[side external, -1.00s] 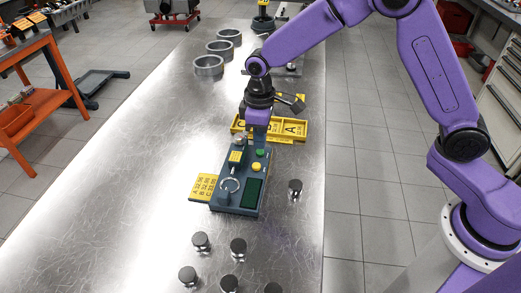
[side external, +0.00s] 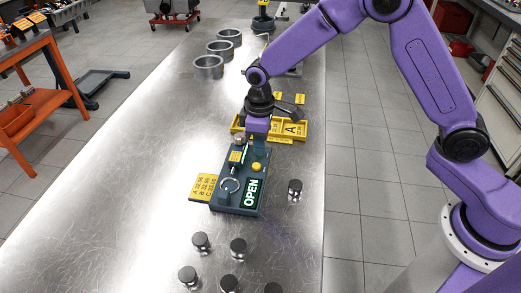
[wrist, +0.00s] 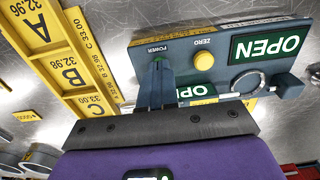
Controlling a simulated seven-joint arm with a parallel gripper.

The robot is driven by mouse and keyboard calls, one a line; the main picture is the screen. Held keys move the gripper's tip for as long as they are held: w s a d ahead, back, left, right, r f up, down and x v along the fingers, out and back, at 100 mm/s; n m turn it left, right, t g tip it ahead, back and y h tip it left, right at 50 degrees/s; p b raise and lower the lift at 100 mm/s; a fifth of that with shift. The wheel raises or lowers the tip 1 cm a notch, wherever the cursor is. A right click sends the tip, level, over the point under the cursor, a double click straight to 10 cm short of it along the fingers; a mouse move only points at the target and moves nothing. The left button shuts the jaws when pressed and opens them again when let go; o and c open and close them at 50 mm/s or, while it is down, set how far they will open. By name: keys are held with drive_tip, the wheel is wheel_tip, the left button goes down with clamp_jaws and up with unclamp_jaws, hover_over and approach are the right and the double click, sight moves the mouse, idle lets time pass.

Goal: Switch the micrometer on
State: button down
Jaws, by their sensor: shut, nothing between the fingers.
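The micrometer (side external: 228,183) is a dark blue-grey bench unit lying on the metal table. Its display (side external: 251,192) is lit green and reads OPEN; the display also shows in the wrist view (wrist: 265,46). A yellow ZERO button (wrist: 203,61) sits beside the POWER label. A little green of the power button (wrist: 159,58) shows right at my fingertips. My gripper (wrist: 160,68) is shut and empty, pointing down at the power button, and mostly hides it. In the side view, my gripper (side external: 257,142) is over the far end of the unit.
A yellow tray (side external: 293,130) with lettered compartments stands just behind the micrometer. A yellow size card (side external: 203,187) lies at its left. Several dark-topped cylindrical parts (side external: 238,248) stand in front and right. Metal rings (side external: 208,67) stand farther back. The left table is clear.

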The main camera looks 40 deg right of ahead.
drive_tip(key=shift+f, duration=0.35)
drive_tip(key=shift+r, duration=3)
drive_tip(key=shift+s+r, duration=0.15)
drive_tip(key=shift+s, duration=0.05)
drive_tip(key=s+d+r+n, duration=0.1)
drive_tip(key=s+d, duration=0.4)
drive_tip(key=s, duration=0.5)
drive_tip(key=s+d+r+n, duration=0.1)
drive_tip(key=s+d, duration=0.4)
drive_tip(key=s, duration=0.5)
drive_tip(key=s+d+r+n, duration=0.1)
drive_tip(key=s+d+r, duration=0.2)
drive_tip(key=s, duration=0.7)
drive_tip(key=shift+s+d+r+n, duration=0.15)
drive_tip(key=shift+d+r+n, duration=0.15)
drive_tip(key=shift+d, duration=0.6)
